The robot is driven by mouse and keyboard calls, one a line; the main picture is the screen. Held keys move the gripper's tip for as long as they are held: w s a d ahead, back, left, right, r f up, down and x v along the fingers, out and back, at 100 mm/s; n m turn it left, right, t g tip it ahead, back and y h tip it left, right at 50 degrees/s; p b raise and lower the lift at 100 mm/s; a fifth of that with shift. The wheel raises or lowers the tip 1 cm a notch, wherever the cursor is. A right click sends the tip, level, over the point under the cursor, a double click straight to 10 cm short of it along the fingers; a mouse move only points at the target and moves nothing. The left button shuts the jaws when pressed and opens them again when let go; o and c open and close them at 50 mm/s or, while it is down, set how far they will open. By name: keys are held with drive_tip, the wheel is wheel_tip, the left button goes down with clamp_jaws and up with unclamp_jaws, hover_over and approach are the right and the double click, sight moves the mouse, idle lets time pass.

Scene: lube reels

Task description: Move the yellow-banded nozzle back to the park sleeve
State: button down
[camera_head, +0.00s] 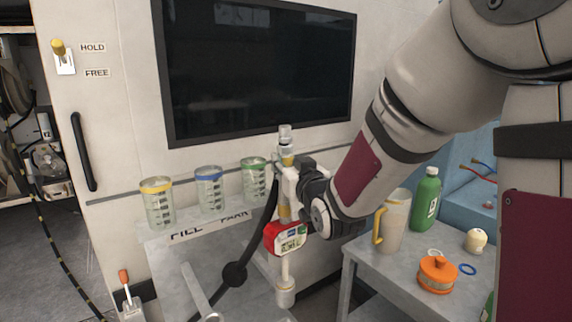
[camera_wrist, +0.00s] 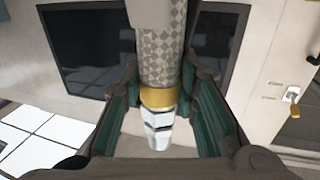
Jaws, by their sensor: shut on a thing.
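The yellow-banded nozzle (camera_head: 287,161) stands roughly upright at the right end of the ledge, its silver end up. In the wrist view its knurled shaft, yellow band (camera_wrist: 159,97) and silver end lie between my fingers. My gripper (camera_head: 297,187) is shut on it from the right. A red meter (camera_head: 284,238) with a small display shows below the grip, and a white tube below that ends in a pale collar (camera_head: 285,292). A black hose (camera_head: 258,232) curves down to the left. The PARK label (camera_head: 236,217) is on the ledge. I cannot clearly identify the park sleeve.
Jars with yellow (camera_head: 157,203), blue (camera_head: 210,189) and green (camera_head: 253,177) rims stand on the ledge (camera_head: 165,243). A side table (camera_head: 383,270) holds a jug (camera_head: 394,222), green bottle (camera_head: 426,199) and orange cap (camera_head: 437,275). A yellow-knobbed lever (camera_head: 59,50) points up beside HOLD.

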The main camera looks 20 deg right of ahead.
sight(287, 127)
drive_tip(key=shift+f+b, duration=0.35)
drive_tip(key=shift+b, duration=0.15)
idle(0.5)
drive_tip(key=c, duration=1.2)
unclamp_jaws()
wheel_tip(287, 127, up, 10)
drive_tip(key=shift+s, duration=0.15)
